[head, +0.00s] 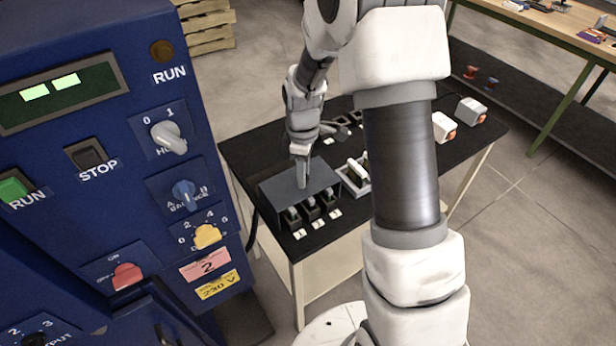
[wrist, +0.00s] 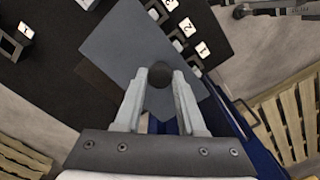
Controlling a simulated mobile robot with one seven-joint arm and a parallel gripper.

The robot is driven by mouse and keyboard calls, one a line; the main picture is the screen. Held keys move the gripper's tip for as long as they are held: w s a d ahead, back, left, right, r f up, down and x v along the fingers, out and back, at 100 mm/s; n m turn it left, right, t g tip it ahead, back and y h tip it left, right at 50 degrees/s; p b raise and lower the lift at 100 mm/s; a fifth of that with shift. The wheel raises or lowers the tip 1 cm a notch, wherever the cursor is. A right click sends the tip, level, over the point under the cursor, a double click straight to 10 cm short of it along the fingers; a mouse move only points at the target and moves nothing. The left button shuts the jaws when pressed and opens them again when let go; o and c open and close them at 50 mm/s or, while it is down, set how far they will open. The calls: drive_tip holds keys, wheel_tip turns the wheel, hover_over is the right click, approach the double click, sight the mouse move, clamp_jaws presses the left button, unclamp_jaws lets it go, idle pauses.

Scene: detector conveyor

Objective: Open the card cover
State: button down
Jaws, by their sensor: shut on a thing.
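The card cover (head: 322,172) is a flat blue-grey plate on the box on the black table, and it fills the middle of the wrist view (wrist: 122,42). A round dark knob (wrist: 159,74) sits on it. My gripper (head: 301,184) comes down from above onto the cover. In the wrist view its two pale fingers (wrist: 159,82) are closed on either side of the knob. Several dark card slots (head: 311,208) show along the box's front, with white number tags (head: 318,224) before them. I cannot tell whether the cover is lifted at all.
A white tray (head: 349,186) with upright pieces stands just right of the box. White devices (head: 443,127) sit farther back on the black table (head: 262,149). The blue control cabinet (head: 100,160) stands close on the left. A wooden bench (head: 560,28) is at far right.

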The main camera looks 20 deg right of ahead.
drive_tip(key=w+a, duration=0.3)
drive_tip(key=w, duration=0.6)
drive_tip(key=shift+w, duration=0.35)
drive_tip(key=shift+a, duration=0.1)
drive_tip(key=c, duration=0.5)
unclamp_jaws()
wheel_tip(320, 180, up, 18)
drive_tip(key=shift+f+p, duration=0.2)
drive_tip(key=shift+p, duration=0.35)
